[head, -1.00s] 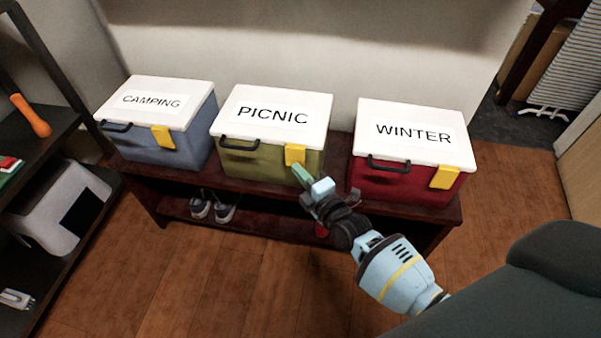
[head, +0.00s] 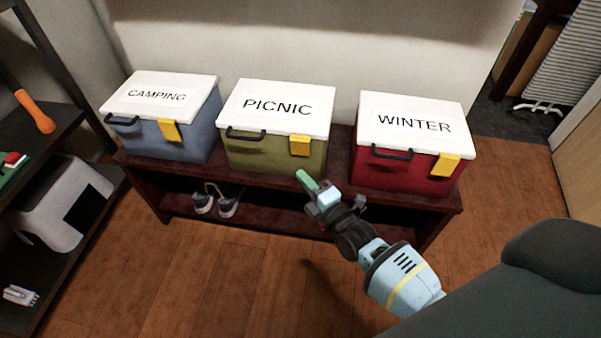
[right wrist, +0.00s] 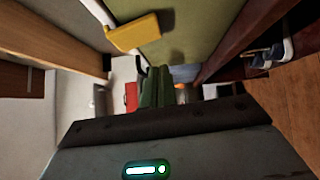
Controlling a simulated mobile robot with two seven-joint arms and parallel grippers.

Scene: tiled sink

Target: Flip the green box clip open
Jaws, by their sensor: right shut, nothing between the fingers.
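The green box (head: 272,152) with a white lid marked PICNIC (head: 277,104) stands in the middle of a low bench. Its yellow clip (head: 300,145) sits at the front right edge of the lid and hangs over the green front. The clip also shows in the right wrist view (right wrist: 135,33), above and left of the fingers, with a shadow beside it on the green wall. I cannot tell whether it lies flush. My right gripper (head: 307,181) is shut and empty, below the clip and apart from it. Its green fingers show together in the right wrist view (right wrist: 155,88). My left gripper is not in view.
A blue CAMPING box (head: 185,140) stands to the left and a red WINTER box (head: 400,172) to the right on the dark bench (head: 340,150). Shoes (head: 215,206) sit on its lower shelf. A dark shelf unit (head: 95,175) is at the left. The wooden floor in front is clear.

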